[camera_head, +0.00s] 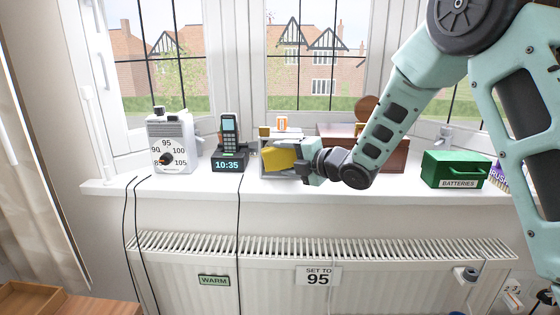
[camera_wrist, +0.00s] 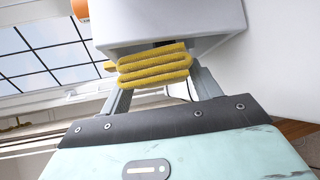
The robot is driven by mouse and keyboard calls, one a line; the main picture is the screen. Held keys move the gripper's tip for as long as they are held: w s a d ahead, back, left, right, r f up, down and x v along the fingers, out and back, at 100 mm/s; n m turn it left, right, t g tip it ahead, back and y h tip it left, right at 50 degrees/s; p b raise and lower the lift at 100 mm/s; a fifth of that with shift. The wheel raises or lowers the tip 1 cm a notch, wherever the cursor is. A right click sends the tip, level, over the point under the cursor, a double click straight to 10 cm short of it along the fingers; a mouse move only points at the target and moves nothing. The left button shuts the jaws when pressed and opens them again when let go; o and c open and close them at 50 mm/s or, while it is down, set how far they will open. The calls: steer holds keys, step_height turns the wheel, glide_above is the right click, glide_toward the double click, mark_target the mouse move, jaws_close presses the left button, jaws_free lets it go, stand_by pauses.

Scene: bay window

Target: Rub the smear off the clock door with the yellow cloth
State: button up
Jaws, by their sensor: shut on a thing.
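The yellow cloth (camera_head: 279,160) is folded in several layers and shows in the wrist view (camera_wrist: 155,66) across my fingertips. My gripper (camera_head: 300,160) is shut on it, reaching in from the right. Directly beyond the cloth is a pale grey box-shaped case (camera_head: 265,142), probably the clock; it fills the top of the wrist view (camera_wrist: 170,25). The cloth overlaps its near side; I cannot tell whether they touch. The cloth and gripper hide most of the case's front, and I cannot make out the door or smear.
On the sill (camera_head: 225,186), a dial radio (camera_head: 171,143) and a phone on a 10:35 dock (camera_head: 228,150) stand left. A brown wooden box (camera_head: 345,132) is behind my arm. A green batteries box (camera_head: 455,169) stands right. A radiator (camera_head: 250,265) is below; cables hang left.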

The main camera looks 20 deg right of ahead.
mark_target(268, 161)
steer(key=shift+s+d, duration=0.35)
steer(key=shift+d, duration=0.45)
steer(key=shift+w+f+b, duration=0.1)
steer(key=shift+b, duration=0.45)
steer(key=shift+w+a+r+b, duration=0.1)
steer(key=shift+w+a+b, duration=0.2)
steer(key=shift+a, duration=0.3)
steer(key=shift+w+a+r+b, duration=0.1)
steer(key=shift+w+a+b, duration=0.2)
steer(key=shift+a, duration=0.25)
steer(key=shift+w+a+r+b, duration=0.1)
steer(key=shift+w+a+b, duration=0.15)
steer(key=shift+a, duration=0.35)
steer(key=shift+s+a+f+b, duration=0.1)
steer(key=shift+s+a+b, duration=0.15)
steer(key=shift+s+b, duration=0.35)
steer(key=shift+s+a+f+b, duration=0.1)
steer(key=shift+s+a+b, duration=0.2)
steer(key=shift+s, duration=0.45)
steer(key=shift+s+a+b, duration=0.25)
steer(key=shift+s+b, duration=0.15)
steer(key=shift+s, duration=0.4)
steer(key=shift+s+a+b, duration=0.2)
steer(key=shift+s+b, duration=0.15)
steer(key=shift+s, duration=0.4)
